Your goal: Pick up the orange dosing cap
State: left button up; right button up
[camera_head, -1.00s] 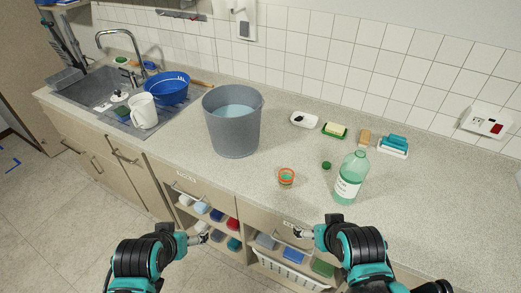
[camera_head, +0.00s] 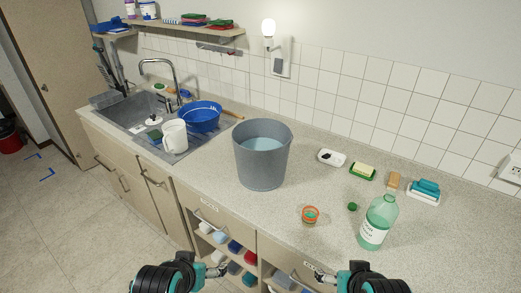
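The orange dosing cap (camera_head: 310,214) stands on the speckled countertop, in front of the grey bucket and left of the green bottle. It looks like a small cup with an orange rim and something greenish inside. My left gripper (camera_head: 222,270) is low in the view, in front of the open shelf below the counter. My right gripper (camera_head: 320,275) is low in front of the cabinet, below the cap and apart from it. Both grippers are small in the picture and their finger gap is not clear.
The grey bucket (camera_head: 262,160) holds water. The green bottle (camera_head: 378,222) stands right of the cap, with a small green lid (camera_head: 352,207) between them. Soap dishes and brushes lie behind. The sink (camera_head: 140,112), white jug (camera_head: 174,136) and blue bowl (camera_head: 200,116) are at left.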

aim_at(310, 214)
jog(key=i+j, duration=0.15)
jog(key=j, duration=0.25)
jog(key=i+j, duration=0.15)
jog(key=j, duration=0.25)
jog(key=i+j, duration=0.15)
jog(key=j, duration=0.25)
jog(key=j+z, duration=0.15)
jog(key=z, duration=0.25)
jog(key=i+j+z, duration=0.1)
jog(key=z, duration=0.35)
jog(key=j+z, duration=0.2)
jog(key=z, duration=0.2)
jog(key=j+z, duration=0.15)
jog(key=z, duration=0.25)
jog(key=k, duration=0.05)
